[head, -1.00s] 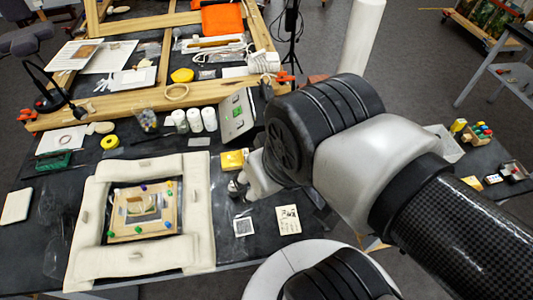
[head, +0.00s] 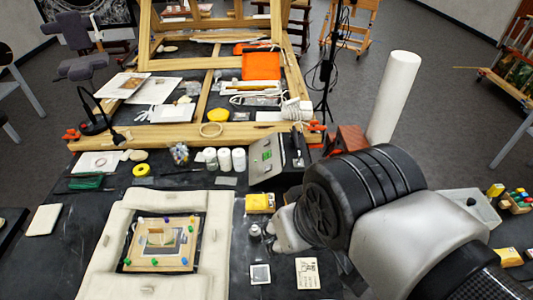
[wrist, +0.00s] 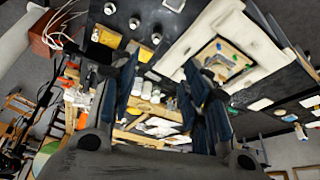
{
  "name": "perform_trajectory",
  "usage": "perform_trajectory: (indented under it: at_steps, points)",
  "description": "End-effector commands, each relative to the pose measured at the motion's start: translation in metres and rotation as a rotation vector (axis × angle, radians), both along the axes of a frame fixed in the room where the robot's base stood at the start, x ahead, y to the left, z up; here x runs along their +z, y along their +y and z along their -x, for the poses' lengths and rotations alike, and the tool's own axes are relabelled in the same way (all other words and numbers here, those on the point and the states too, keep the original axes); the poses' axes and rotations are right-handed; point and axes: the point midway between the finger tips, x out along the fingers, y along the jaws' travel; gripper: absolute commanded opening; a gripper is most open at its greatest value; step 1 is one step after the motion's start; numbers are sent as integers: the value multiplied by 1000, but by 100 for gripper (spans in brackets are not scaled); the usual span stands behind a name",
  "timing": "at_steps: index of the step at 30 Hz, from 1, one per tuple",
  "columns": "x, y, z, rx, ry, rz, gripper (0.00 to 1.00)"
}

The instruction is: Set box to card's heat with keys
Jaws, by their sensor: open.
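The box (head: 267,160), a pale control unit with a sloped face and a small green display, stands on the dark table behind my gripper. A silver and black part with a lever adjoins its right side. The display's reading and the keys are too small to make out. The card (head: 307,273), cream with dark handwriting, lies flat near the front; its text is not legible. My gripper (head: 284,228) is above the table between box and card, partly hidden by my wrist. In the wrist view my gripper (wrist: 159,64) has its two dark fingers apart, with nothing between them.
A yellow box (head: 260,204), a small grey-capped jar (head: 254,233) and a framed square (head: 260,274) lie close to my gripper. White bottles (head: 224,159) stand left of the box. A padded frame (head: 108,247) fills the left front. A tall white cylinder (head: 394,98) rises behind my arm.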

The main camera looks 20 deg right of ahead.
Motion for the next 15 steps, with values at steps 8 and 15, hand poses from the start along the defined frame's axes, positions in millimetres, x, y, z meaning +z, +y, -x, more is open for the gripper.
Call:
perform_trajectory:
  at_steps: [8, 15]
  points:
    - [0, 0, 0, 0, 0, 0, 22]
    - [0, 0, 0, 0, 0, 0, 6]
